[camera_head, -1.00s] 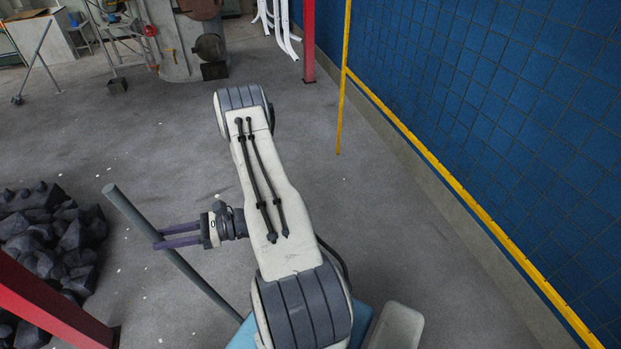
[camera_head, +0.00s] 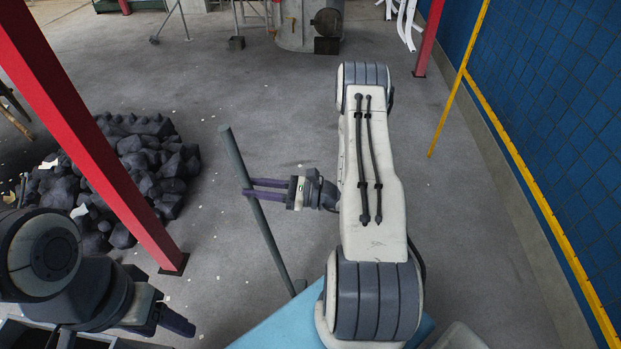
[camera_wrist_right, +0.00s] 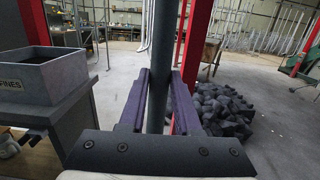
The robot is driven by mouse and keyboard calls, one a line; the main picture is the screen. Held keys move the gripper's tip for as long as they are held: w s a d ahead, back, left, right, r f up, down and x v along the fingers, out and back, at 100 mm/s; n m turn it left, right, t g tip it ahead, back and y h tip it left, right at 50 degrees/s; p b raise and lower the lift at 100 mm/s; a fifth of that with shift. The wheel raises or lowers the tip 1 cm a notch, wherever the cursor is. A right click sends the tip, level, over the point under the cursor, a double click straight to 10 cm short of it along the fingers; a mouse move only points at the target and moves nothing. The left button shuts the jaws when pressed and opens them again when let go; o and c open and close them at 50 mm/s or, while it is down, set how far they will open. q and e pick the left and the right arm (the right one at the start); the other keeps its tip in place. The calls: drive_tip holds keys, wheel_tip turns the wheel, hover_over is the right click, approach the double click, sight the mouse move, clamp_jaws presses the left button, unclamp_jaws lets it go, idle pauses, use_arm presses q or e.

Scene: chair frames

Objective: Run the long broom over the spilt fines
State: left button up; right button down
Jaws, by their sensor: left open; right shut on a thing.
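The long broom shows as a plain dark grey pole (camera_head: 262,222) slanting from upper left to lower right in the head view. Its lower end goes down near a blue surface, and I cannot make out a broom head. My right gripper (camera_head: 250,188) is shut on the pole near its upper part. In the right wrist view the pole (camera_wrist_right: 162,60) stands upright between the two purple fingers. My left gripper (camera_head: 122,330) is open at the lower left, away from the pole. Pale specks (camera_head: 207,233) are scattered on the floor; I cannot tell if these are the fines.
A heap of dark lumps (camera_head: 150,160) lies left of the pole, behind a red post (camera_head: 95,135). A grey bin marked FINES (camera_wrist_right: 45,82) stands at the left in the right wrist view. A yellow rail (camera_head: 530,180) and blue wall bound the right.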

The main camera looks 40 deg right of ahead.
drive_tip(key=shift+s+d+t+y+b, duration=0.5)
drive_tip(key=shift+s+d+y+b, duration=0.1)
drive_tip(key=shift+s+d+b, duration=0.3)
drive_tip(key=c, duration=1.4)
unclamp_jaws()
clamp_jaws()
idle(0.4)
